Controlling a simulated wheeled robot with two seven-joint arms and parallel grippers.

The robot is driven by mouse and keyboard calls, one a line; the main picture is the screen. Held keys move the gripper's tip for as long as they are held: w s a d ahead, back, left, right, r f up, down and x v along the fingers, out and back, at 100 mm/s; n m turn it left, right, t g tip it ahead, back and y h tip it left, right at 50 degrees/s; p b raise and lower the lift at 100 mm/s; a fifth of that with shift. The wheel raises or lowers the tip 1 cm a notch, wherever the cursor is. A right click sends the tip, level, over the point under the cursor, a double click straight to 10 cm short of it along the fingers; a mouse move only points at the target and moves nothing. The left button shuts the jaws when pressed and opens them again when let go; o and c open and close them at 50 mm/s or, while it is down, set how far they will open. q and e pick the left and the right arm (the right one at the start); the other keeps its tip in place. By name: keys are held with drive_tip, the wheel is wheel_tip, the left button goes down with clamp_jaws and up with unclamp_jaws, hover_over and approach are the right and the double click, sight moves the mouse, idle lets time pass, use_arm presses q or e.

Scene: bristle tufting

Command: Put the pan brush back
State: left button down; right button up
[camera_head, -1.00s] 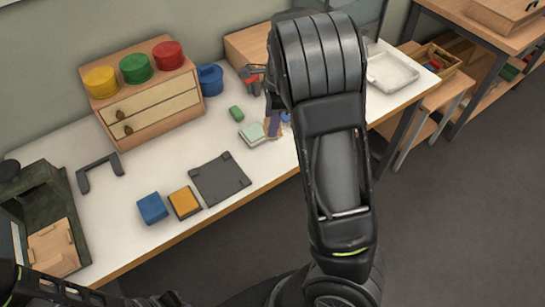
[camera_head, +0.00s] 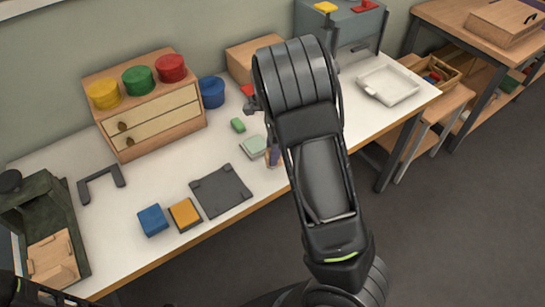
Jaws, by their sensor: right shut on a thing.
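My right arm reaches over the white worktable and hides much of its middle. My right gripper (camera_head: 271,138) shows only as a narrow dark part at the left edge of the forearm. It is shut on a small brown and purple piece, which I take to be the pan brush (camera_head: 273,157), just right of a pale green block (camera_head: 253,146). The arm covers most of both, so I cannot tell whether the brush touches the table. Only dark parts of my left arm show at the lower left; its gripper is out of view.
A dark grey plate (camera_head: 221,191), blue block (camera_head: 153,220) and orange block (camera_head: 186,214) lie near the front edge. A drawer box (camera_head: 150,112) with coloured lids stands behind. A white tray (camera_head: 388,86) lies right, before a grey box (camera_head: 358,28). The table's left middle is partly clear.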

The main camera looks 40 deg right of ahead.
drive_tip(key=shift+f, duration=1.3)
drive_tip(key=shift+f, duration=0.2)
drive_tip(key=o, duration=1.2)
drive_tip(key=shift+r, duration=0.2)
drive_tip(key=r, duration=0.4)
drive_tip(key=d+r, duration=0.1)
drive_tip(key=r, duration=0.7)
drive_tip(key=shift+s+d, duration=0.2)
drive_tip(key=shift+s, duration=0.1)
